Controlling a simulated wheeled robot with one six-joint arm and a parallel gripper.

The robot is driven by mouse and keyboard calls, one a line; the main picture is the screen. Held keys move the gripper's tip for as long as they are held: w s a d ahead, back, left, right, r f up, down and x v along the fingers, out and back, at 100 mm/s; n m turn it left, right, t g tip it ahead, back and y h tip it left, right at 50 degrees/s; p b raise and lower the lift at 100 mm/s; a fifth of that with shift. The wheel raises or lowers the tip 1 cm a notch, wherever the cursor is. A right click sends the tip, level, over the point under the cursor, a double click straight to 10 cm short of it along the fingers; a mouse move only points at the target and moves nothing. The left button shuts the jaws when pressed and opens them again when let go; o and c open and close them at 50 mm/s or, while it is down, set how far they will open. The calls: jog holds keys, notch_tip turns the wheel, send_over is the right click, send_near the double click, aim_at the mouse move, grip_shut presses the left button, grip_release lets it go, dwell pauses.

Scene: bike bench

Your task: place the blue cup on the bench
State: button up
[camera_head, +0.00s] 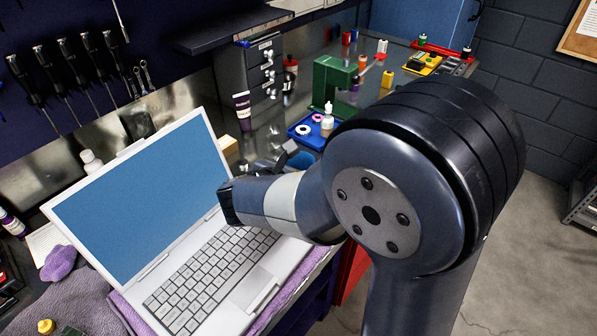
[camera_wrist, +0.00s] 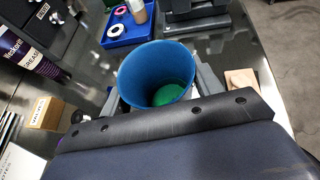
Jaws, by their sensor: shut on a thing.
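The blue cup (camera_wrist: 140,72) is upright or nearly so in the wrist view, with its open mouth facing the camera and green showing at its inside bottom. My gripper (camera_wrist: 160,88) is shut on it, one grey finger on each side. In the head view my gripper (camera_head: 272,165) is over the bench, just right of the laptop; the cup is mostly hidden there by my arm. The bench (camera_head: 262,128) has a shiny metal top. I cannot tell whether the cup's base touches it.
A blue tray (camera_head: 307,138) with rings and a white bottle (camera_head: 327,118) lies beyond my gripper. An open laptop (camera_head: 150,195) is to the left. A dark tube (camera_head: 243,110), a drawer cabinet (camera_head: 262,68) and a green tool (camera_head: 333,82) stand behind.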

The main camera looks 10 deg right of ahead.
jog(key=shift+f, duration=0.25)
jog(key=shift+f, duration=0.15)
jog(key=o, duration=1)
jog(key=shift+s+a+r, duration=0.1)
jog(key=shift+r, duration=0.15)
jog(key=v, duration=1.1)
jog(key=shift+s+a, duration=0.1)
jog(key=shift+s, duration=0.3)
